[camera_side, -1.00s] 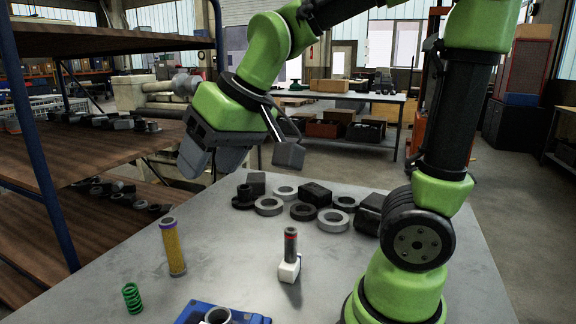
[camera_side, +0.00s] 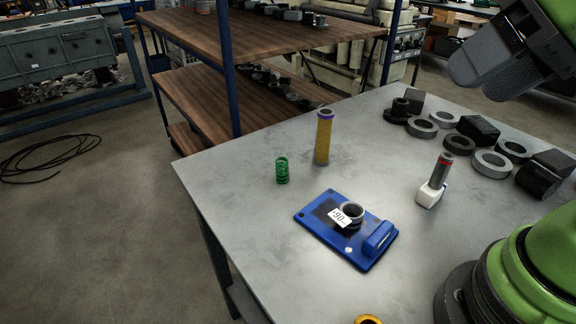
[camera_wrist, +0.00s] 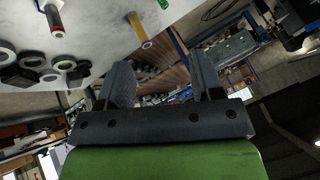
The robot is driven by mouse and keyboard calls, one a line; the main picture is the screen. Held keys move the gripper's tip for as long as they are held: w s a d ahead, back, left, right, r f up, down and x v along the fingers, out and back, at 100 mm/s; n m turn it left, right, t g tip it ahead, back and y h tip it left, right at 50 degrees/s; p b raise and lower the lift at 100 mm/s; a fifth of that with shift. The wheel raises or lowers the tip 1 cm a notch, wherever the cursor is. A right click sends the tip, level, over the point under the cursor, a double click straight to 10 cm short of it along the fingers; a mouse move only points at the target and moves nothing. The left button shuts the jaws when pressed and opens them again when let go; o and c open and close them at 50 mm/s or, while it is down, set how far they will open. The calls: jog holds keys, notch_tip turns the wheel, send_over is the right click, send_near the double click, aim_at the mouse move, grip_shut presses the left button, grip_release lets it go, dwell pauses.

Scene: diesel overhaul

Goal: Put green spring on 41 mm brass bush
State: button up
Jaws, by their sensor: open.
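The green spring (camera_side: 282,171) stands upright on the grey table in the side view, left of a yellow cylinder. It also shows as a small green shape at the top edge of the wrist view (camera_wrist: 162,4). A brass-coloured ring (camera_side: 368,319) is cut off by the bottom edge of the side view; it may be the brass bush, but I cannot read its size. My gripper (camera_wrist: 163,80) is open and empty, its two grey fingers apart. In the side view it shows at the upper right (camera_side: 482,75), above and well away from the spring.
A yellow cylinder (camera_side: 323,137) stands close to the spring. A blue plate (camera_side: 335,240) holds a dark ring and a tag reading 90. A red-banded rod (camera_side: 441,170) stands in a white holder. Several rings and black blocks (camera_side: 478,129) crowd the back right.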

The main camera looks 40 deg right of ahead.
jog(key=w+n+g, duration=0.1)
jog(key=w, duration=0.7)
jog(key=n+g+h, duration=0.1)
jog(key=n, duration=0.2)
send_over(283, 161)
jog(key=s+d, duration=0.2)
jog(key=s, duration=0.4)
notch_tip(283, 161, down, 13)
jog(key=shift+n+g+h, duration=0.3)
jog(key=shift+n+g, duration=0.1)
jog(key=shift+n, duration=0.2)
jog(key=x, duration=1.1)
jog(key=shift+a+f, duration=0.1)
jog(key=shift+a, duration=0.15)
jog(key=shift+a+x, duration=0.2)
jog(key=shift+x, duration=1.4)
jog(key=shift+a+x, duration=0.2)
jog(key=shift+x, duration=1.4)
jog(key=c, duration=1.1)
jog(key=shift+o, duration=0.2)
jog(key=shift+r, duration=0.25)
notch_tip(283, 161, up, 9)
jog(key=shift+f, duration=0.1)
jog(key=s+d+r, duration=0.3)
jog(key=s, duration=0.6)
jog(key=s+d+r+m, duration=0.1)
jog(key=s+d+r, duration=0.2)
jog(key=s, duration=0.6)
jog(key=shift+r, duration=0.35)
